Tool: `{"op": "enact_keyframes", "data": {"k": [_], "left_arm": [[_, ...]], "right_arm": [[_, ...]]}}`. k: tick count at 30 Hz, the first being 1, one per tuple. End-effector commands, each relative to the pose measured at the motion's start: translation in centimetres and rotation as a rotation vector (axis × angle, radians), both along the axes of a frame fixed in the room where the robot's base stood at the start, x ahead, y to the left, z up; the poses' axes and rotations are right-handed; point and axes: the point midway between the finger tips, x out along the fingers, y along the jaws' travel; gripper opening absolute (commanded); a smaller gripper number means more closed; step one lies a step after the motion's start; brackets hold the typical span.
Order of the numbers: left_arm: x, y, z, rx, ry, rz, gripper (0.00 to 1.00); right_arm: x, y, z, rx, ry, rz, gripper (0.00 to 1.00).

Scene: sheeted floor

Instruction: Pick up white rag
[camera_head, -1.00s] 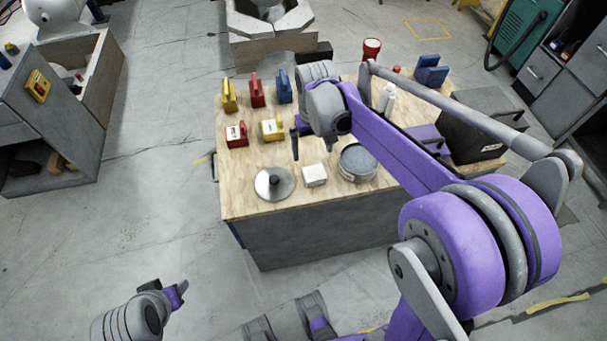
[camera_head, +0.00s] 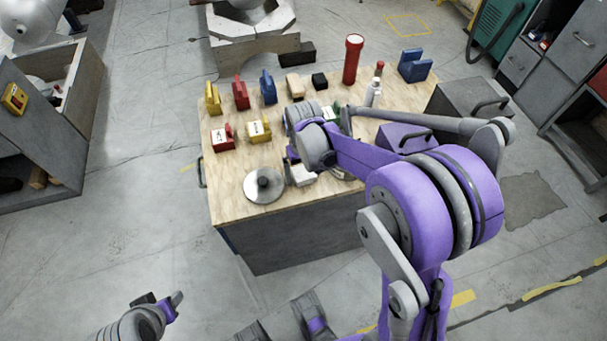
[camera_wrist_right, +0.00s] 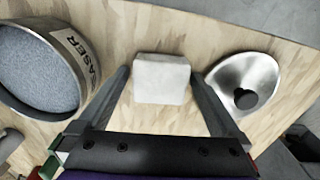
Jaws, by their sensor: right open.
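The white rag (camera_head: 303,176) is a small folded block on the wooden tabletop, partly hidden by my right gripper (camera_head: 292,168). In the right wrist view the rag (camera_wrist_right: 162,80) lies flat between the two spread fingers of my open right gripper (camera_wrist_right: 160,76). Gaps show on both sides of the rag, and the fingers do not grip it. My left gripper (camera_head: 174,303) is at the lower left of the head view, off the table over the floor; its jaw opening is unclear.
A metal lid with a dark knob (camera_head: 263,186) lies left of the rag. Yellow, red and blue items, a red flashlight (camera_head: 352,60) and a white bottle (camera_head: 372,93) stand farther back.

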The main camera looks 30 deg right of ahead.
Motion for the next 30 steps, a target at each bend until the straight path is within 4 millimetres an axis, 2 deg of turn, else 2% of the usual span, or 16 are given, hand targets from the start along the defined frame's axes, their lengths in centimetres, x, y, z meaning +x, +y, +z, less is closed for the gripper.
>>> {"op": "enact_keyframes", "data": {"k": [2, 3, 15, 23, 26, 30], "left_arm": [[0.0, 0.0, 0.0, 0.000, 0.000, 0.000, 0.50], [0.0, 0.0, 0.0, 0.000, 0.000, 0.000, 0.50], [0.0, 0.0, 0.0, 0.000, 0.000, 0.000, 0.50], [0.0, 0.0, 0.1, 0.000, 0.000, 0.000, 0.50], [0.0, 0.0, 0.3, 0.000, -0.001, 0.000, 0.50], [0.1, 0.0, 0.9, 0.000, -0.003, 0.000, 0.50]], "right_arm": [[0.0, 0.0, 0.0, 0.000, 0.000, 0.000, 1.00], [0.0, 0.0, 0.0, 0.000, 0.000, 0.000, 0.96], [0.0, 0.0, 0.1, 0.000, 0.000, 0.000, 0.25], [0.0, 0.0, 0.4, 0.000, 0.000, 0.000, 0.25], [0.0, 0.0, 1.5, 0.000, 0.000, 0.000, 0.25], [0.0, 0.0, 4.4, 0.000, 0.000, 0.000, 0.25]]}}
